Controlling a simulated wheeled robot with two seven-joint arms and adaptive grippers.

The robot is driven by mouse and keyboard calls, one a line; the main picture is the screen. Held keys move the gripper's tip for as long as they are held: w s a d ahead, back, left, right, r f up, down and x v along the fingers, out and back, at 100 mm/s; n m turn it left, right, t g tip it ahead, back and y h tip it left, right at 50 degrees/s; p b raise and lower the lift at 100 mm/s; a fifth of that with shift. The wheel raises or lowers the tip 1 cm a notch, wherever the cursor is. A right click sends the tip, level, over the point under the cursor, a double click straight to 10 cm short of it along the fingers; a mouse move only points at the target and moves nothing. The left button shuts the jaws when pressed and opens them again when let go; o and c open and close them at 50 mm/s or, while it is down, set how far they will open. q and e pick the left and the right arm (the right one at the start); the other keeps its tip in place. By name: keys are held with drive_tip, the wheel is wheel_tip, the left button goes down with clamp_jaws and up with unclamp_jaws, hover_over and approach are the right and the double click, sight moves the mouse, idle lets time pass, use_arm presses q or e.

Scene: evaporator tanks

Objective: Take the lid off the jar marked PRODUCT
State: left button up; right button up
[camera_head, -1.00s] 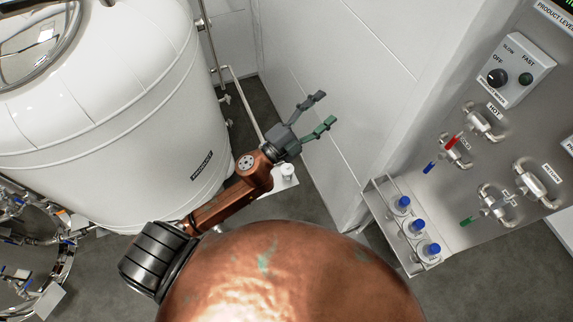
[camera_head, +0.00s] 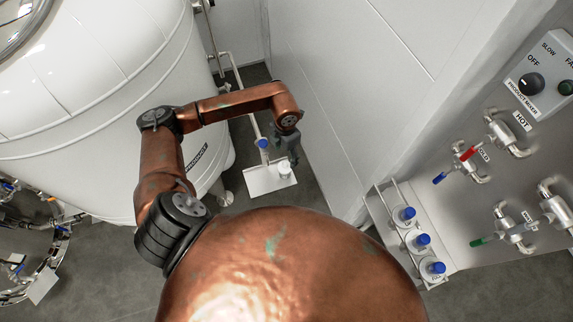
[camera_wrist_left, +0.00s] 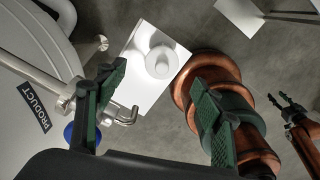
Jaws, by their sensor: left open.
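A small pale jar (camera_head: 285,173) with a whitish top stands upright on a white plate (camera_head: 258,184) below the white tank; no marking on it is readable. In the left wrist view the jar (camera_wrist_left: 159,61) is seen from above, between and beyond the fingertips. My left gripper (camera_head: 292,157) points down just above the jar in the head view. In the wrist view its green fingers (camera_wrist_left: 160,76) are spread, with nothing between them. My right gripper (camera_wrist_left: 284,101) shows small at the wrist view's right edge, fingers apart and empty.
The tank's PRODUCT label (camera_head: 197,158) and a blue-handled tap (camera_head: 262,143) are close to the plate. A white wall (camera_head: 330,90) rises to the right. Several blue-capped jars (camera_head: 421,241) stand in a rack by the valve panel (camera_head: 470,215).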

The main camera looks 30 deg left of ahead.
sight(286, 164)
use_arm(q)
drive_tip(key=shift+s+f, duration=0.2)
drive_tip(key=shift+f, duration=0.7)
drive_tip(key=shift+d+f+p, duration=0.1)
drive_tip(key=shift+f+p, duration=0.65)
drive_tip(key=shift+f, duration=1.8)
drive_tip(key=shift+c, duration=0.3)
drive_tip(key=c, duration=0.8)
